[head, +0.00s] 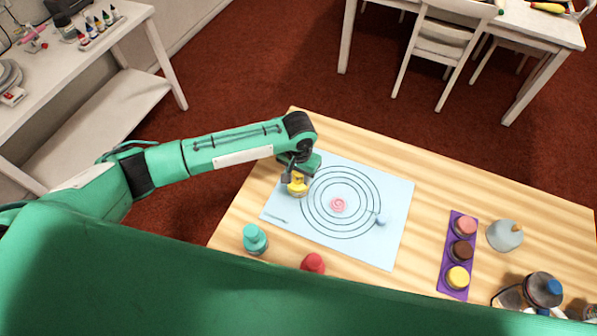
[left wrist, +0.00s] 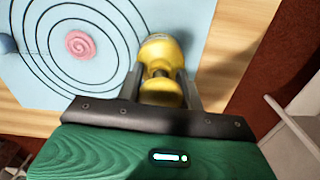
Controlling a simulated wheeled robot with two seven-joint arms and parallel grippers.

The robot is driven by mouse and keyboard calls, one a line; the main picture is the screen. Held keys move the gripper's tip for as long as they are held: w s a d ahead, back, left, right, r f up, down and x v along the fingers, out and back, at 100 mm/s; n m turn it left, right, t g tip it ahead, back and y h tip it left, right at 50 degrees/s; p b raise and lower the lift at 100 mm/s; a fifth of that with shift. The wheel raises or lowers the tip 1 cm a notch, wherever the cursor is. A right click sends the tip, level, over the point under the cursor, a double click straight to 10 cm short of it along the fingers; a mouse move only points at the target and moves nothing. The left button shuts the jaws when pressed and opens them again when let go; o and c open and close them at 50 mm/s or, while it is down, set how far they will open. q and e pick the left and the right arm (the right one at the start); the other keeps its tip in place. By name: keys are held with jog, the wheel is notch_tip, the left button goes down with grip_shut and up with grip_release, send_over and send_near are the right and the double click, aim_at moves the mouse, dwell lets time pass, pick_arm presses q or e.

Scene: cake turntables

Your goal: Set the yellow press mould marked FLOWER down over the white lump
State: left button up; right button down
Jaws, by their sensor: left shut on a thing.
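The yellow press mould (head: 297,186) is between the fingers of my left gripper (head: 295,175), at the left part of the light blue mat (head: 395,200). It also shows in the left wrist view (left wrist: 160,58), gripped between both fingers. Its FLOWER marking cannot be read. I cannot tell whether it touches the mat. A pink lump with a swirl (head: 338,205) sits at the centre of the dark rings, right of the mould; it also shows in the left wrist view (left wrist: 82,45). A small blue-grey lump (head: 379,220) lies on the right of the rings. I see no clearly white lump.
A teal mould (head: 255,240) and a red mould (head: 313,263) stand near the table's front. A purple tray (head: 446,270) holds pink, brown and yellow pieces. The table's back strip is clear.

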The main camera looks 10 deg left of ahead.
pick_arm(q)
jog(key=shift+f, duration=0.3)
jog(key=o, duration=1.5)
jog(key=shift+r+p, duration=0.9)
jog(key=shift+p, duration=0.05)
jog(key=shift+r+p, duration=2.65)
jog(key=shift+p, duration=0.45)
jog(key=shift+s+f, duration=0.1)
